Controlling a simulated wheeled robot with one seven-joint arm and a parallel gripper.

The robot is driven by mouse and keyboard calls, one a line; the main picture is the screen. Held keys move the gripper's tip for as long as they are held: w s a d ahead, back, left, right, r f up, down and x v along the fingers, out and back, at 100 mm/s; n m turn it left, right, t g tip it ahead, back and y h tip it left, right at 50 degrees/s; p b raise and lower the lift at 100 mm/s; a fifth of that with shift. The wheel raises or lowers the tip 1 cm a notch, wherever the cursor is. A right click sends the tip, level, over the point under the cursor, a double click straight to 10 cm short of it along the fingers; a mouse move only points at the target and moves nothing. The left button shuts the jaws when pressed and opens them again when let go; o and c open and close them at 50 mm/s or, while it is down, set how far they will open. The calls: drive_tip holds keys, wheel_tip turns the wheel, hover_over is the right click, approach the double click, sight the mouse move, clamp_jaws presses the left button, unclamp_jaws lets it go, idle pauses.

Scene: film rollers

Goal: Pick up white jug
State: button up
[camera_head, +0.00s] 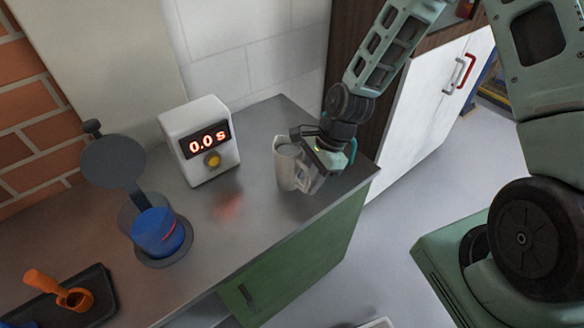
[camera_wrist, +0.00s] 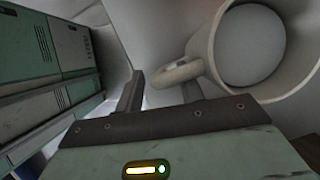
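The white jug (camera_head: 287,165) stands upright on the grey counter near its right end. In the wrist view the jug (camera_wrist: 275,95) fills the upper right, with its round opening and its handle (camera_wrist: 178,73) pointing left. My gripper (camera_head: 318,172) is just right of the jug in the head view, close to the handle side. In the wrist view my gripper (camera_wrist: 163,90) has its two fingers apart. The handle's outer end shows between them, and the right finger is partly hidden behind the handle. I cannot tell whether either finger touches it.
A white timer box (camera_head: 200,140) reading 0.0 s stands left of the jug. A blue container (camera_head: 157,232) sits on a dark stand further left. A black tray (camera_head: 90,300) with an orange scoop (camera_head: 75,298) is at lower left. A white cabinet (camera_head: 425,110) stands beyond the counter's right end.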

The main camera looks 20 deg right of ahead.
drive_tip(key=shift+f, duration=0.15)
clamp_jaws()
drive_tip(key=shift+r, duration=0.2)
wheel_tip(320, 180, up, 10)
drive_tip(key=shift+f+b, duration=0.15)
drive_tip(key=shift+b, duration=0.3)
